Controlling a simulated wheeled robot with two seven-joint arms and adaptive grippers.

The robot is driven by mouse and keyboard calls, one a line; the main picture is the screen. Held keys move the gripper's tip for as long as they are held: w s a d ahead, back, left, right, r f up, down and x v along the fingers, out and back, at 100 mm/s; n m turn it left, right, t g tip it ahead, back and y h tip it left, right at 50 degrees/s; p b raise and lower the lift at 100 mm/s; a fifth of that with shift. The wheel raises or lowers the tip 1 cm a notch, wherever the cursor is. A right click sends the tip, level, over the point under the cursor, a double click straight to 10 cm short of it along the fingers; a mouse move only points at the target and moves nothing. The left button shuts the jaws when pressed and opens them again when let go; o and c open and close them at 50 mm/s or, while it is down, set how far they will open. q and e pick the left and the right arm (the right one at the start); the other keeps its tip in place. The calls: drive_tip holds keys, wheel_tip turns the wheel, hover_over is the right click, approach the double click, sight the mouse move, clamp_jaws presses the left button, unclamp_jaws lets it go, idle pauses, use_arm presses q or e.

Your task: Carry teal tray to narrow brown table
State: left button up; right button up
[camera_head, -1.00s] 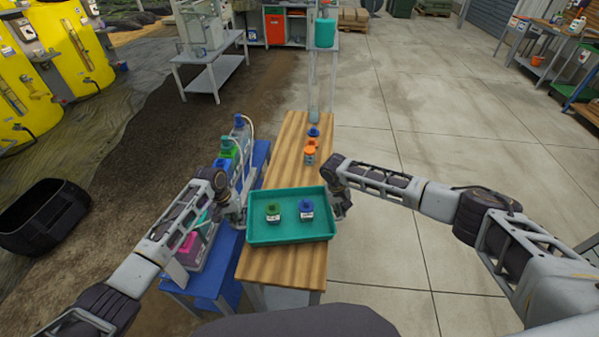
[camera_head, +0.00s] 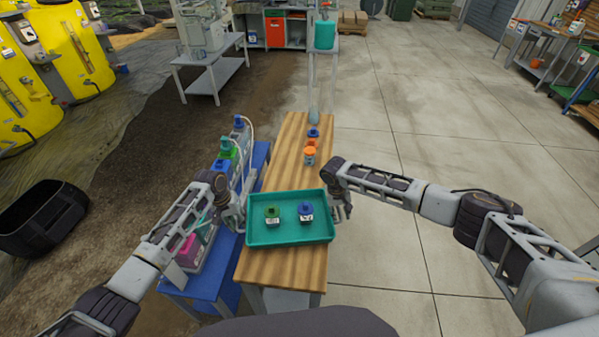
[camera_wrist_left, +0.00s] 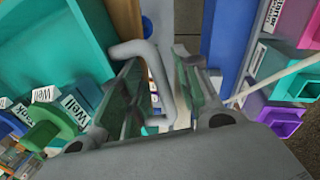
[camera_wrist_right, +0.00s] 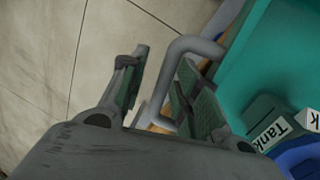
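The teal tray (camera_head: 262,237) rests on or just above the near end of the narrow brown table (camera_head: 290,265); any gap below it is hard to see. It holds a green-capped bottle (camera_head: 272,215) and a blue-capped bottle (camera_head: 305,212), both upright. My left gripper (camera_head: 234,217) is at the tray's left side; its fingers (camera_wrist_left: 168,95) stand apart with the grey handle (camera_wrist_left: 154,62) between them. My right gripper (camera_head: 342,208) is at the right side; its fingers (camera_wrist_right: 158,90) are spread around the other grey handle (camera_wrist_right: 182,48).
Orange-capped and blue-capped bottles (camera_head: 309,154) stand farther back on the brown table. A blue bench (camera_head: 210,280) with several bottles and bins is close on the left. A stand with a teal container (camera_head: 324,35) is beyond the table. Open concrete floor (camera_head: 470,150) lies right.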

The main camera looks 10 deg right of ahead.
use_arm(q)
wheel_tip(320, 180, up, 8)
drive_tip(key=a, duration=0.1)
drive_tip(key=shift+a, duration=0.25)
use_arm(e)
drive_tip(key=shift+a, duration=0.1)
idle(0.5)
use_arm(q)
drive_tip(key=shift+f, duration=0.1)
use_arm(e)
drive_tip(key=shift+r, duration=0.1)
wheel_tip(320, 180, up, 12)
drive_tip(key=a, duration=0.2)
drive_tip(key=shift+f, duration=0.25)
idle(0.4)
drive_tip(key=shift+a, duration=0.1)
idle(0.5)
